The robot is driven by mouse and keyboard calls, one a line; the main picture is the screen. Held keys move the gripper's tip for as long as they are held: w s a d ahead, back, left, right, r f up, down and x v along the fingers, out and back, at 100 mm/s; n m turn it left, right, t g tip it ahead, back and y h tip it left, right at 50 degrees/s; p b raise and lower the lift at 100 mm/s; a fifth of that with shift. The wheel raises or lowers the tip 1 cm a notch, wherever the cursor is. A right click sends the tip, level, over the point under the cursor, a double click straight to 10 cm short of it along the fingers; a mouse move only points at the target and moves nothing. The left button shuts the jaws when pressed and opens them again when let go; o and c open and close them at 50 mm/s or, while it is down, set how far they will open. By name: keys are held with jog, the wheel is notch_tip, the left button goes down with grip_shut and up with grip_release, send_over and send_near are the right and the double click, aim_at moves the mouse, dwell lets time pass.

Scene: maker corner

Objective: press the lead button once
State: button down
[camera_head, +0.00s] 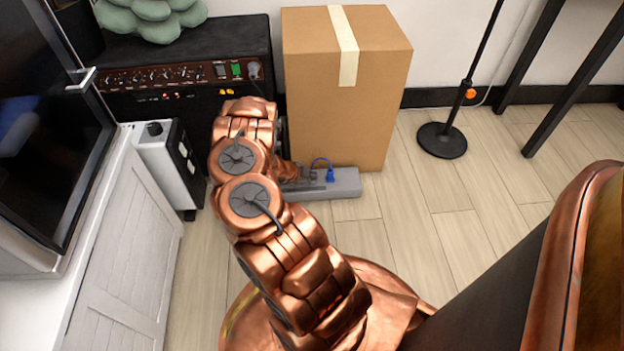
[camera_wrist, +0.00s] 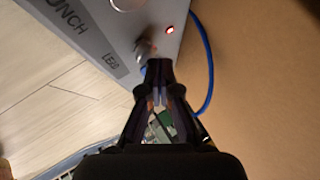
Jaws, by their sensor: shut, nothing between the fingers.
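The grey footswitch (camera_head: 345,184) lies on the floor in front of the cardboard box, partly hidden by my arm. In the wrist view its grey top (camera_wrist: 95,25) carries a label ending in "UNCH" and a smaller label that seems to read "LEAD". A metal button (camera_wrist: 143,46) stands beside the smaller label, with a lit red light (camera_wrist: 169,30) near it. My gripper (camera_wrist: 160,66) is shut and empty, its tips right beside the metal button. I cannot tell whether they touch it. In the head view my arm hides the fingertips.
A cardboard box (camera_head: 350,100) stands directly behind the footswitch. A blue cable (camera_wrist: 209,65) runs along its edge. A black amplifier (camera_head: 190,60) is at the back left, a white cabinet (camera_head: 130,240) at left. A stand base (camera_head: 442,140) is at right; floor between is clear.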

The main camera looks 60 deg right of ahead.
jog(key=shift+r+p, duration=1.75)
jog(key=shift+r, duration=1.25)
